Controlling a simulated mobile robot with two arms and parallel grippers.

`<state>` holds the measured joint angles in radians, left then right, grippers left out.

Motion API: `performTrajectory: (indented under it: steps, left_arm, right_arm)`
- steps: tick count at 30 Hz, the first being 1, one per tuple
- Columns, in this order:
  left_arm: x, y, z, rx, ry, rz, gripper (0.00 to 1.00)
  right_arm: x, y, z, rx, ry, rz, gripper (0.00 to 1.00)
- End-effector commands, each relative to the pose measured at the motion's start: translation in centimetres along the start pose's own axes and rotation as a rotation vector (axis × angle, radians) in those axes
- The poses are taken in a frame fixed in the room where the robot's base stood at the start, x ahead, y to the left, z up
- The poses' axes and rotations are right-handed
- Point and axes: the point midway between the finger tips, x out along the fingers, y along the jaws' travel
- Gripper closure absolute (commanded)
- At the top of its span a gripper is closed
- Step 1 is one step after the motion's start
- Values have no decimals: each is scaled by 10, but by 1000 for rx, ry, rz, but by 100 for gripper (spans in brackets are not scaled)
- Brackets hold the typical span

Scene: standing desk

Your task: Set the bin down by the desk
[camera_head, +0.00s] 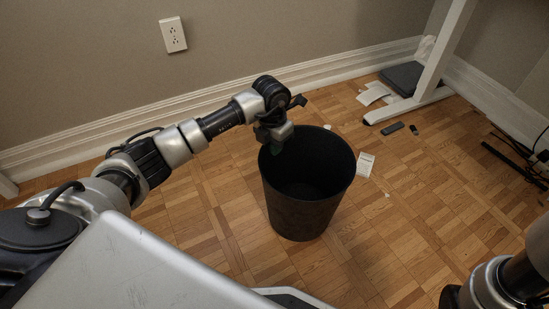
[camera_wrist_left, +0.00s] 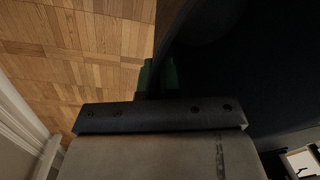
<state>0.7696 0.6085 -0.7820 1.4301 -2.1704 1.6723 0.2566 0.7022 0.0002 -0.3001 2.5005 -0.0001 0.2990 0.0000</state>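The black bin (camera_head: 305,205) is open at the top and looks roughly upright in the middle of the head view. I cannot tell whether its base touches the floor. My left gripper (camera_head: 276,147) is at the left part of its rim. In the left wrist view, the green fingertips (camera_wrist_left: 158,77) lie on both sides of the bin's thin wall, closed on it. The bin's dark wall (camera_wrist_left: 240,70) fills the right of that view. The desk shows only as a white leg and foot (camera_head: 438,70) at the upper right. My right gripper is not visible; only part of that arm shows.
Paper (camera_head: 373,92), a dark flat object (camera_head: 402,77) and a small dark object (camera_head: 392,128) lie by the desk foot. A white paper (camera_head: 365,164) lies just right of the bin. Black cables (camera_head: 515,160) are at the far right. The parquet (camera_head: 420,210) right of the bin is mostly clear.

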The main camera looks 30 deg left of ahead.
Motion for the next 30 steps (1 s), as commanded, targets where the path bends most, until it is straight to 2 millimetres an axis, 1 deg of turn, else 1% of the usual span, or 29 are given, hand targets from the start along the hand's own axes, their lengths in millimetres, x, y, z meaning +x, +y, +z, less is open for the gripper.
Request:
performTrajectory:
  steps: [1, 6, 8, 20, 21, 26, 30]
  left_arm:
    - [7, 0, 1, 1, -2, -3, 100]
    - [30, 1, 0, 1, -2, -3, 100]
    - [36, 2, 0, 1, -2, -3, 100]
    - [37, 2, 0, 1, -3, -2, 100]
    - [40, 2, -1, 0, 1, 0, 96]
    - [39, 2, -1, 0, 1, 0, 72]
    - [39, 2, -1, 0, 1, 0, 72]
  right_arm:
    - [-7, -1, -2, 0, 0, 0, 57]
    - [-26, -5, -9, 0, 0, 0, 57]
    - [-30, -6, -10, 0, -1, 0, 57]
    - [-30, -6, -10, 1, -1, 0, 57]
    - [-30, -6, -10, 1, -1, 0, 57]
    - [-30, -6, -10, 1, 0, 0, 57]
    - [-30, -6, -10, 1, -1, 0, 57]
